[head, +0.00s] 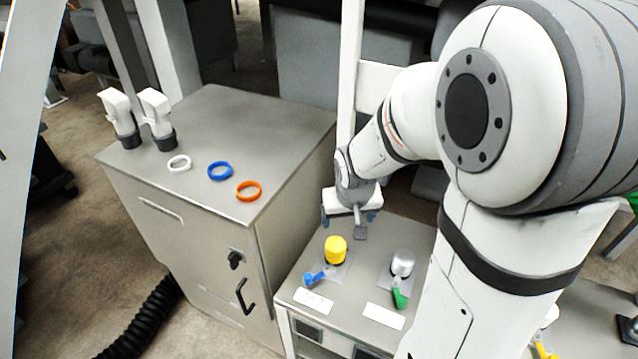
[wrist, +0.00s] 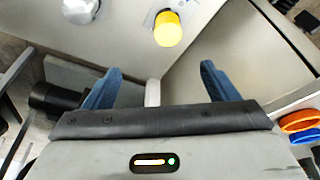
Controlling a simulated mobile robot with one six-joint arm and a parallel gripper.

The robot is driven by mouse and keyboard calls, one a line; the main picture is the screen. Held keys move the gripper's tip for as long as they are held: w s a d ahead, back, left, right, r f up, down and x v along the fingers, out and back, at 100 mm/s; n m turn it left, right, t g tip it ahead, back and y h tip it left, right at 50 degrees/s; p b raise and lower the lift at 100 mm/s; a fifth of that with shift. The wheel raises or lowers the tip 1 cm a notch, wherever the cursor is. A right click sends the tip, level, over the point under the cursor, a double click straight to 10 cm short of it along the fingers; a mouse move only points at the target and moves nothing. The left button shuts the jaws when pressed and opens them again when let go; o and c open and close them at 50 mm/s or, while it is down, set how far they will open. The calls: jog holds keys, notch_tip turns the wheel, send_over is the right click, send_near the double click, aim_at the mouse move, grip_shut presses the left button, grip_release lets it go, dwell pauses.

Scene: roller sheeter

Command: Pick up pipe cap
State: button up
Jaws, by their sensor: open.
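A yellow cap-like piece (head: 336,248) stands on a small plate on the low grey table, below my gripper in the head view. A silver rounded cap-like piece (head: 403,262) stands on a similar plate to its right. I cannot tell which one is the pipe cap. My gripper (head: 349,216) is open and empty above the back of the table, apart from both pieces. In the wrist view my blue fingers (wrist: 160,72) are spread; the yellow piece (wrist: 168,30) shows beyond them near the top, and the silver one (wrist: 80,8) is cut off at the top edge.
Blue (head: 315,278) and green (head: 400,298) handles lie in front of the pieces, near white labels. The taller cabinet (head: 225,120) at left bears white, blue and orange rings (head: 248,191) and two white fittings. A white post (head: 351,80) rises behind my gripper.

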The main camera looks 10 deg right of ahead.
jog(key=p, duration=0.1)
send_near(336, 244)
jog(key=b+x, duration=0.4)
jog(key=x, duration=0.7)
jog(key=shift+f, duration=0.25)
jog(key=shift+w+f, duration=0.2)
jog(key=shift+f, duration=0.15)
jog(key=shift+r, duration=0.1)
jog(key=shift+c, duration=0.4)
jog(key=c, duration=1)
notch_tip(336, 244, up, 10)
jog(key=p, duration=0.7)
jog(key=shift+a, duration=0.1)
